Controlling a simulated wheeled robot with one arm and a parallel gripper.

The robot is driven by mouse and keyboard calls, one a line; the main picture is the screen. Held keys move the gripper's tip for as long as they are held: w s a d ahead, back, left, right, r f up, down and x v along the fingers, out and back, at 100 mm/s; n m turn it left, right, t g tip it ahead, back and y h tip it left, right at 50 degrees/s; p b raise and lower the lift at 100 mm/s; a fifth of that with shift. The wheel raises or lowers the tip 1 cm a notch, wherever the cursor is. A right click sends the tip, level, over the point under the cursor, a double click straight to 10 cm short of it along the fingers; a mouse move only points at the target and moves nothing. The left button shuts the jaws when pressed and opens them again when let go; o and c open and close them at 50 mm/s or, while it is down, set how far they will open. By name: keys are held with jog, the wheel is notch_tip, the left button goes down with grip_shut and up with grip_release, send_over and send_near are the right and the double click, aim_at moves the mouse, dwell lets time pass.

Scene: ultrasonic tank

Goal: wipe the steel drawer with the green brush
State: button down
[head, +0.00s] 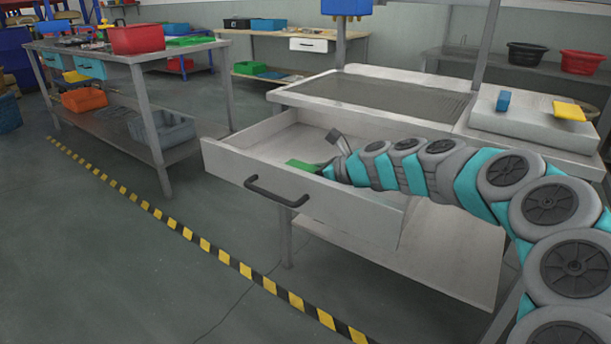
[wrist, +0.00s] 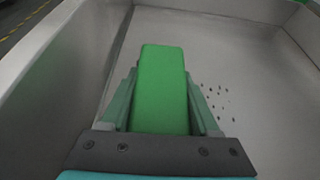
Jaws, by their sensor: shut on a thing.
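The steel drawer (head: 235,163) is pulled open from the bench, with a dark handle (head: 275,190) on its front. Its inside (wrist: 250,60) fills much of the wrist view, with a patch of small dark specks (wrist: 221,102) on the floor right of the brush. My gripper (head: 325,168) reaches into the drawer from the right. In the wrist view my gripper (wrist: 162,100) is shut on the green brush (wrist: 162,85). The brush also shows as a green patch in the head view (head: 300,165). I cannot tell whether it touches the drawer floor.
The bench top holds a blue block (head: 503,101) and a yellow block (head: 568,110) on the right. A side table with a red bin (head: 137,39) stands at left. Black-and-yellow tape (head: 180,229) crosses the open floor. Black and red basins (head: 582,62) sit on a back shelf.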

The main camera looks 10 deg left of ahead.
jog(key=shift+r+x, duration=0.15)
jog(key=shift+x, duration=0.75)
jog(key=shift+r+x, duration=0.2)
jog(key=shift+x, duration=0.7)
jog(key=shift+w+d, duration=0.15)
jog(key=shift+w, duration=0.7)
jog(key=shift+f+v, duration=0.2)
jog(key=shift+v, duration=0.85)
jog(key=shift+f+v, duration=0.15)
jog(key=shift+v, duration=0.9)
jog(key=shift+s+d+f, duration=0.1)
jog(key=shift+s+d, duration=0.2)
jog(key=shift+d, duration=0.55)
jog(key=shift+s+d+f, duration=0.1)
jog(key=shift+s+d, duration=0.15)
jog(key=shift+d, duration=0.65)
jog(key=shift+s+d+r, duration=0.1)
jog(key=shift+s+d, duration=0.25)
jog(key=shift+d, duration=0.5)
jog(key=shift+s+d+r, duration=0.1)
jog(key=shift+s+d, duration=0.25)
jog(key=shift+d, duration=0.5)
jog(key=shift+r, duration=3)
